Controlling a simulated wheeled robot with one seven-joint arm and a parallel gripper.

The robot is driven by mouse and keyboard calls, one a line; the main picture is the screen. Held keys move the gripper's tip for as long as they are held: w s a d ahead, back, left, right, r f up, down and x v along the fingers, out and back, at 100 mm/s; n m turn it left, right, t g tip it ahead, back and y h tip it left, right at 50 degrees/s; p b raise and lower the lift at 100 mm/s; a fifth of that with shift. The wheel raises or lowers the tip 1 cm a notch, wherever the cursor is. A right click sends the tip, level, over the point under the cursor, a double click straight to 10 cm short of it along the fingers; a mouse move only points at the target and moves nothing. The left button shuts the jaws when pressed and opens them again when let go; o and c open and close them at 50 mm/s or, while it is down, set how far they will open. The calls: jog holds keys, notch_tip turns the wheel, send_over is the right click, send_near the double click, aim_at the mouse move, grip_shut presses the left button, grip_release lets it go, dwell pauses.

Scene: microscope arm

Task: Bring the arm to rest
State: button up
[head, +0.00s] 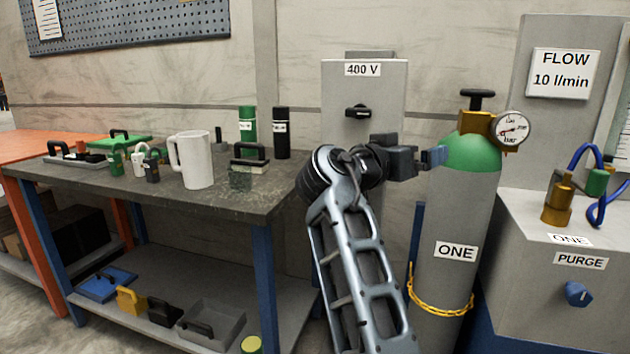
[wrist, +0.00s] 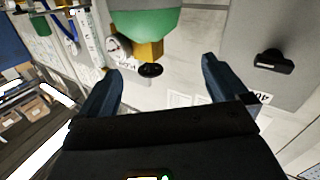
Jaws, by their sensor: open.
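My arm (head: 362,270) rises from the bottom of the head view and bends at a dark joint. My gripper (head: 437,157) points right, towards the green shoulder of the grey gas cylinder (head: 462,205) marked ONE. In the head view its fingertips overlap the cylinder's left edge; I cannot tell whether they touch it. In the wrist view my gripper (wrist: 160,80) has its two blue fingers wide apart with nothing between them. The cylinder's green top (wrist: 145,22) and brass valve (wrist: 150,50) show upside down beyond the fingers.
A grey 400 V box (head: 362,85) with a black handle stands behind my gripper. A workbench (head: 110,190) at left holds a white jug (head: 193,160), bottles and padlocks. A PURGE cabinet (head: 570,260) stands at right. A yellow chain (head: 440,309) rings the cylinder.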

jog(key=s+d+f+n+t+y, duration=0.1)
jog(key=s+d+f+n+y, duration=0.25)
jog(key=f, duration=0.95)
jog(key=s+d+f+n+t+y, duration=0.1)
jog(key=s+f+n+t+y, duration=0.2)
jog(key=s+f, duration=0.7)
jog(key=s+f+n+g+y, duration=0.2)
jog(key=s+f+n+y, duration=0.25)
jog(key=s+f, duration=1.1)
jog(key=s+r+m+y, duration=0.15)
jog(key=s+r, duration=0.25)
jog(key=s, duration=0.9)
jog(key=s+r+y, duration=0.2)
jog(key=s+r, duration=0.2)
jog(key=s, duration=0.8)
jog(key=s+r+p, duration=0.2)
jog(key=r+p, duration=0.4)
jog(key=r, duration=0.3)
jog(key=s+r+m+t+h+p, duration=0.1)
jog(key=s+r+p, duration=0.1)
jog(key=r+p, duration=0.4)
notch_tip(320, 180, up, 3)
jog(key=shift+s+r+p, duration=0.1)
jog(key=shift+s+p, duration=0.25)
jog(key=shift+p, duration=0.05)
